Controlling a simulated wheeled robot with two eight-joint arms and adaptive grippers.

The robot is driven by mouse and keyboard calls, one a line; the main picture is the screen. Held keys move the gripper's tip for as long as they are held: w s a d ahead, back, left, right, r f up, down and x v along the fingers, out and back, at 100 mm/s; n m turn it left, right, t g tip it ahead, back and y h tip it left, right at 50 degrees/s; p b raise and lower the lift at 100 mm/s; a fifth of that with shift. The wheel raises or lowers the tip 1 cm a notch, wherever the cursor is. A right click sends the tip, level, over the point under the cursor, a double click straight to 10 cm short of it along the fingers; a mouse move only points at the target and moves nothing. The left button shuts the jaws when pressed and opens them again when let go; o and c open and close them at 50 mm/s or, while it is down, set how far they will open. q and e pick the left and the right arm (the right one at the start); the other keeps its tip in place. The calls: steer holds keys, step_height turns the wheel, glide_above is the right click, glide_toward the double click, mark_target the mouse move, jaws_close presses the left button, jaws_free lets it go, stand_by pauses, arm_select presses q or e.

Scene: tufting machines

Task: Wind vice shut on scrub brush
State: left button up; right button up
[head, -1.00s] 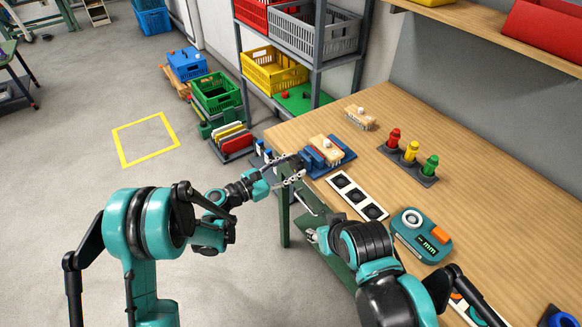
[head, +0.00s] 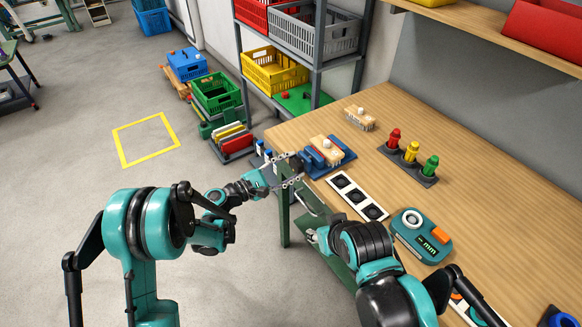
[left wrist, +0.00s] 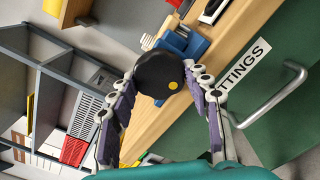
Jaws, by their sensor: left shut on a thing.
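The blue vice (head: 341,164) stands at the bench's near left corner. A scrub brush (head: 326,147) with a pale wooden body sits in it; any gap at the jaws is too small to tell. My left gripper (head: 289,171) is shut on the knob, one finger on each side, as the left wrist view (left wrist: 164,88) shows.
Another brush (head: 360,118) lies behind the vice on the wooden bench (head: 480,200). Red, yellow and green knobs (head: 411,152), a black-and-white socket strip (head: 357,196) and a teal meter (head: 421,235) stand to the right. A drawer handle (left wrist: 271,104) sticks out below.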

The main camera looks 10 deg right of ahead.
arm_select(q)
steer(key=m, duration=0.4)
steer(key=shift+m, duration=0.3)
steer(key=m, duration=0.4)
steer(key=shift+m, duration=0.3)
steer(key=o, duration=1.1)
steer(key=shift+o, duration=0.2)
steer(key=shift+r, duration=0.1)
steer(key=v, duration=1.2)
